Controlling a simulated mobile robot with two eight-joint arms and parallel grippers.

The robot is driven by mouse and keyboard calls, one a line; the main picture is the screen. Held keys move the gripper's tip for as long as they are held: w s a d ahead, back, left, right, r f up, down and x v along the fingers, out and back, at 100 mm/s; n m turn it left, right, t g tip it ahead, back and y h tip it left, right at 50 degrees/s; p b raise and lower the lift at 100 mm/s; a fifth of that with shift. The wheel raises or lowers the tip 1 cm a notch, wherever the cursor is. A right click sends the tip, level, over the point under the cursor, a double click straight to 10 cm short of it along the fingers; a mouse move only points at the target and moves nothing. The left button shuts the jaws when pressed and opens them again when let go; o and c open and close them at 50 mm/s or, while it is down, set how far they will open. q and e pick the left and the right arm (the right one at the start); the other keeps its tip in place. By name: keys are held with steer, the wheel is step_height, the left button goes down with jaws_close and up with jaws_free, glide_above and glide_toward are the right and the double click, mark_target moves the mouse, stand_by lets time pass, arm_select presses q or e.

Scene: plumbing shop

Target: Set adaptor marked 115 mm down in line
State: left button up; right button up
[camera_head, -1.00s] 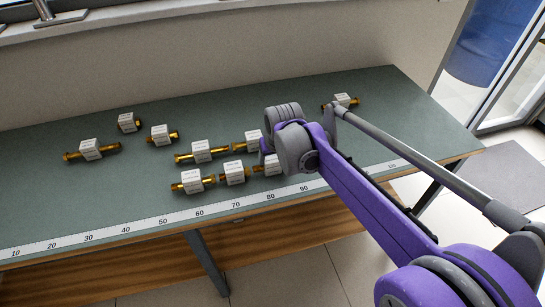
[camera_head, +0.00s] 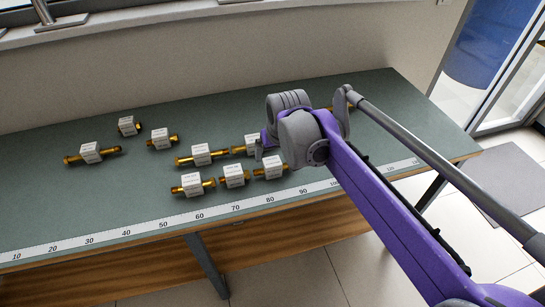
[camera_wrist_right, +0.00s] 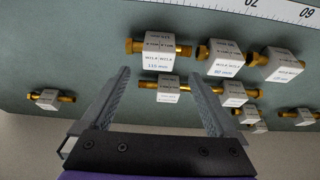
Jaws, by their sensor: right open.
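The adaptor marked 115 mm (camera_wrist_right: 155,52) is a white block on a brass fitting, lying on the bench in the right wrist view. In the head view it appears to be the right-hand adaptor (camera_head: 270,167) of the front row. My right gripper (camera_wrist_right: 160,74) is open and empty, with its fingertips just behind it and apart from it. Another adaptor (camera_wrist_right: 168,89) shows between the open fingers, farther from the ruler. In the head view my wrist hides most of the gripper. My left gripper is out of view.
Two more adaptors, one (camera_head: 233,175) and another (camera_head: 192,182), continue the front row along the ruler strip (camera_head: 160,228). Other adaptors (camera_head: 202,154) lie behind, several farther left (camera_head: 90,152). My arm mostly covers one at the right. The green bench (camera_head: 60,195) is bare at front left.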

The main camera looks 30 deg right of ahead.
steer(key=d+v, duration=0.1)
steer(key=v, duration=0.4)
steer(key=s+a+f+n, duration=0.1)
steer(key=s+a+f, duration=0.4)
steer(key=s+f, duration=0.3)
steer(key=s+a+f+n+y, duration=0.1)
steer(key=s+a+f, duration=0.4)
steer(key=s+f, duration=0.3)
steer(key=shift+s+f+n+t, duration=0.3)
steer(key=shift+s+n, duration=0.1)
steer(key=shift+s, duration=0.8)
steer(key=shift+a, duration=0.15)
step_height(320, 180, up, 6)
steer(key=w+p, duration=0.1)
steer(key=p, duration=0.4)
steer(key=shift+w+r+p, duration=0.25)
steer(key=shift+p, duration=0.15)
